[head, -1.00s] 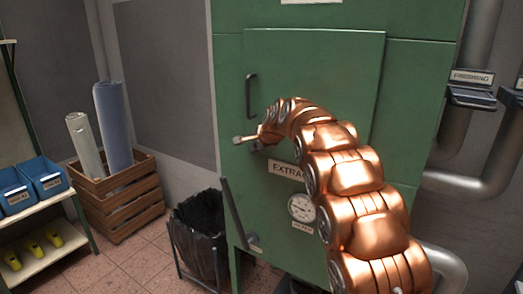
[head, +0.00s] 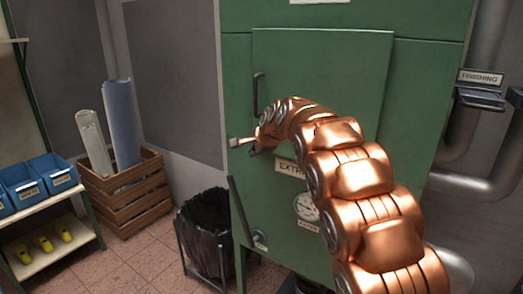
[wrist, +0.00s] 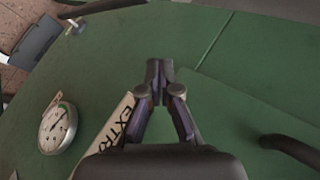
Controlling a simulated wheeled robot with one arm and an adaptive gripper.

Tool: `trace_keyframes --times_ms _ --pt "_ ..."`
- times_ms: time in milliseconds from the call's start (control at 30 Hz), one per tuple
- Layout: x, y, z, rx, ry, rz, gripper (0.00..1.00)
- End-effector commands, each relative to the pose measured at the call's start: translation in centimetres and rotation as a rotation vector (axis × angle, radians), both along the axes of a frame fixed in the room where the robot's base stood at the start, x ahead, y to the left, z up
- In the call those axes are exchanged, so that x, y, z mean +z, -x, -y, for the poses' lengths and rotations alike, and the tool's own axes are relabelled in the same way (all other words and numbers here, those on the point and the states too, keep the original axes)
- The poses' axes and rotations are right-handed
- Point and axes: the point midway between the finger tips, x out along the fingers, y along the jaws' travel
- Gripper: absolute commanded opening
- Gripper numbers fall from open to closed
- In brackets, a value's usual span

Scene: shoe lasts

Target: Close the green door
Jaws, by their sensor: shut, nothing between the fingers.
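The green door (head: 325,75) is a large panel on the front of the green cabinet. It lies close to the cabinet face; I cannot tell whether it is fully flush. Its dark bar handle (head: 259,94) is at its left edge and also shows at the lower right of the wrist view (wrist: 291,151). My gripper (wrist: 158,68) is shut and empty in the wrist view, in front of the green face between the handle and the gauge. In the head view my copper arm hides the door's lower middle, and the gripper is small, below the handle.
An "EXTRACTION"-like label (wrist: 120,122) and a round gauge (head: 306,207) are on the cabinet below. A dark lever (head: 239,212) stands at its lower left. A black bin (head: 207,230) and a wooden crate (head: 125,195) stand left. Pipes (head: 470,180) run at the right.

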Motion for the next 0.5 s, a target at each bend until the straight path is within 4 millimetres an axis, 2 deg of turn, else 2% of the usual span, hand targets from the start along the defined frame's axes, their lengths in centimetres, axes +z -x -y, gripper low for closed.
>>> trace_keyframes --times_ms 500 --pt "5.7 4.4 -3.3 -0.006 0.0 0.007 0.0"
